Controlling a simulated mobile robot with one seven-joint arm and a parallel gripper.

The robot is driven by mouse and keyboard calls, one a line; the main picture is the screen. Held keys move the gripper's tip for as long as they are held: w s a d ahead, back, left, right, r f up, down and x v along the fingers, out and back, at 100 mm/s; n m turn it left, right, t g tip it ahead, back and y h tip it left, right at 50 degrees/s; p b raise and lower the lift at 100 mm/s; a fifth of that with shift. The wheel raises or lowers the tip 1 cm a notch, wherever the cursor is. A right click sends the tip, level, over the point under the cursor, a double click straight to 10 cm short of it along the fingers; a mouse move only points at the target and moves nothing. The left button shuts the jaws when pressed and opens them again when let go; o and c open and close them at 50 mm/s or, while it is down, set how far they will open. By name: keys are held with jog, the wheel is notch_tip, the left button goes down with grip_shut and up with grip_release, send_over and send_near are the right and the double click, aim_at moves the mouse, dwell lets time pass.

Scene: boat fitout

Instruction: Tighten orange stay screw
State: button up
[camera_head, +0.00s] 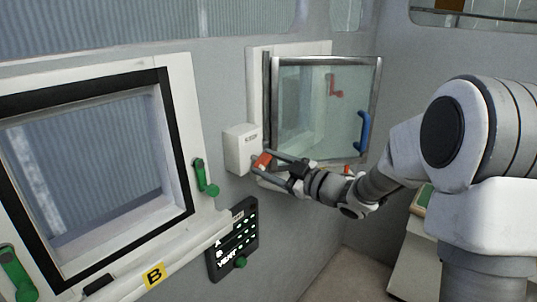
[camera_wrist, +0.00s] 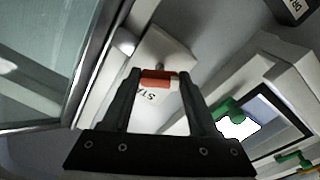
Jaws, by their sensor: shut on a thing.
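The orange stay screw (camera_head: 263,160) sits at the lower right of a white box (camera_head: 239,150) on the wall, beside the open glass window (camera_head: 320,110). In the wrist view the orange screw head (camera_wrist: 154,82) lies between my fingertips, with a short metal shank above it reaching toward the white box (camera_wrist: 165,57). My gripper (camera_head: 268,163) reaches in from the right and is shut on the screw head. It also shows in the wrist view (camera_wrist: 157,78). Black letters, partly hidden, show on the white surface below the screw head.
A black-framed window with green latches (camera_head: 205,177) is at left. A dark panel (camera_head: 233,240) with green lights is below.

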jog(key=m+p, duration=0.3)
jog(key=m, duration=0.1)
jog(key=shift+m+p, duration=0.3)
dwell(0.3)
jog(key=o, duration=1.4)
jog(key=shift+s+d, duration=0.1)
jog(key=v, duration=1.7)
jog(key=shift+s+f, duration=0.1)
jog(key=shift+s, duration=0.05)
